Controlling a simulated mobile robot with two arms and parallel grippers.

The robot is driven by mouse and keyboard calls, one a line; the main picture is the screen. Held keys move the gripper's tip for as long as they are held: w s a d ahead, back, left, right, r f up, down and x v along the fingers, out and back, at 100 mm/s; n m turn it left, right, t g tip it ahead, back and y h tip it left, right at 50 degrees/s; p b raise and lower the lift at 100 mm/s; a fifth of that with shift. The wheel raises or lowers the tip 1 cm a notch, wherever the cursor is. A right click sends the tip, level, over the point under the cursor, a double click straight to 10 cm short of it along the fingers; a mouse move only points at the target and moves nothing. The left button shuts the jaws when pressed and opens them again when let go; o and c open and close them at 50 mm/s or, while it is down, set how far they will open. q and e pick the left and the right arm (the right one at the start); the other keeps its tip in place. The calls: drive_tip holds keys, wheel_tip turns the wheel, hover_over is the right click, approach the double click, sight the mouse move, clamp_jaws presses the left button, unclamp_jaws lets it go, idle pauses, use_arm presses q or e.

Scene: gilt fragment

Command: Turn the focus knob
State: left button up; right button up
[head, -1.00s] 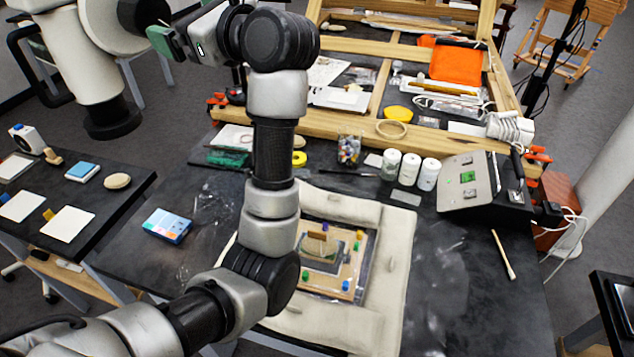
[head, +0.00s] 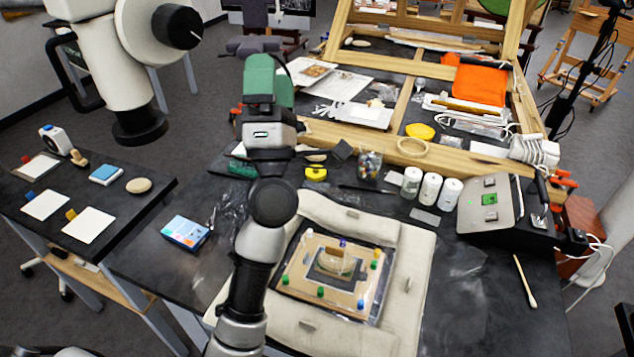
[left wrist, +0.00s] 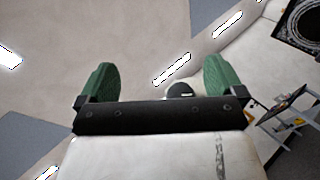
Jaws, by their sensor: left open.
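The focus knob (head: 177,27) is a black round knob with a short white line. It sits on the right side of the white microscope head (head: 95,50) at the upper left of the head view. My left gripper (head: 268,70), with green fingers, stands to the right of the knob and apart from it. In the left wrist view, the green fingers of this gripper (left wrist: 160,82) are wide apart with nothing between them. That view looks mostly at the ceiling. My right gripper is not in view.
Below the microscope, a side table (head: 150,205) holds cards and small blocks. The main dark table (head: 460,290) holds a padded cushion (head: 405,290) with a framed piece, several jars and a control box (head: 487,205). A wooden easel (head: 330,135) lies behind my gripper.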

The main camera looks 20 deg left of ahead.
use_arm(q)
drive_tip(key=s+d+f+m+g+h, duration=0.1)
drive_tip(key=d+f+m+g+h, duration=0.2)
drive_tip(key=f+m+h, duration=0.5)
drive_tip(key=d+f+m+g+h, duration=0.4)
drive_tip(key=f+m+h, duration=0.3)
drive_tip(key=m, duration=0.3)
drive_tip(key=shift+s+f+m+g+h, duration=0.35)
drive_tip(key=shift+m+g+h, duration=0.05)
drive_tip(key=shift+h, duration=0.1)
drive_tip(key=shift+d, duration=0.1)
